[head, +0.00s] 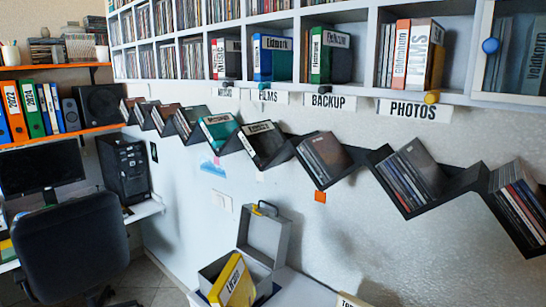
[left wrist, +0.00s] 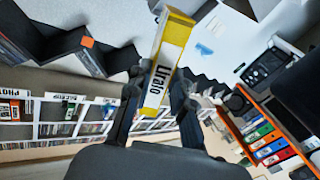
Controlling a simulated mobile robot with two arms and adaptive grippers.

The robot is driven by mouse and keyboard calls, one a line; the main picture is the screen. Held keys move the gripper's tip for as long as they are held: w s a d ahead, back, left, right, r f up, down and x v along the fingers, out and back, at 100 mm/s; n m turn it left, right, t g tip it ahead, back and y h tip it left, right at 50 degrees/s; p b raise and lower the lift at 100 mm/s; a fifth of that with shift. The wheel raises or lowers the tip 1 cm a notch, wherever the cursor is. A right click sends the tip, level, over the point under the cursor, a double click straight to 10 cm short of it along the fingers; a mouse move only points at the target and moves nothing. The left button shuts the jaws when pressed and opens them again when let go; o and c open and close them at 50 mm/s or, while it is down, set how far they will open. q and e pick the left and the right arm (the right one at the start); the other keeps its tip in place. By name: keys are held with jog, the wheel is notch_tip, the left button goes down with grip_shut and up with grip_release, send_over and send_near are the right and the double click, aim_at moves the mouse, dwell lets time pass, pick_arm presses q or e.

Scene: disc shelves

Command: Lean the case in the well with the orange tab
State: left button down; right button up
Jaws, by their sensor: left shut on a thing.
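A yellow case (left wrist: 172,55) with a white label reading "Liralo" stands between the fingers of my left gripper (left wrist: 160,90), which is shut on it. The orange tab (head: 320,196) is on the wall under a well of the black zigzag shelf (head: 347,173). That well holds several leaning cases (head: 324,155). The tab also shows in the left wrist view (left wrist: 87,42), left of the held case. My right gripper is in neither view.
The open grey box (head: 265,238) has its lid raised near the wall. Neighbouring wells hold cases, including a teal one (head: 218,130). A blue tab (head: 213,167) marks the wall further left. Cubbies with binders hang above. A dark chair (head: 72,245) stands at left.

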pick_arm(q)
jog(key=w+d+r+g+h+p, duration=0.1)
jog(key=w+d+r+h+p, duration=0.1)
jog(key=r, duration=0.7)
jog(key=w+d+r+g+h+p, duration=0.1)
jog(key=w+d+r+h+p, duration=0.1)
jog(key=w+r, duration=0.4)
jog(key=w+d+r+g+h+p, duration=0.1)
jog(key=w+d+r, duration=0.4)
jog(key=r, duration=0.8)
jog(key=h+p, duration=0.1)
jog(key=h, duration=0.1)
jog(key=shift+d+r+h, duration=0.2)
jog(key=shift+d+h, duration=0.15)
jog(key=shift+h, duration=0.05)
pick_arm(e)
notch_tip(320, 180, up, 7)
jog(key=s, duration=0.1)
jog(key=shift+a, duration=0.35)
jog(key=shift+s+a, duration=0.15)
pick_arm(q)
jog(key=shift+f+x, duration=0.2)
jog(key=shift+x, duration=2.15)
jog(key=shift+f+x, duration=0.15)
jog(key=shift+x, duration=2.2)
jog(key=shift+f+x, duration=0.2)
jog(key=shift+x, duration=2.15)
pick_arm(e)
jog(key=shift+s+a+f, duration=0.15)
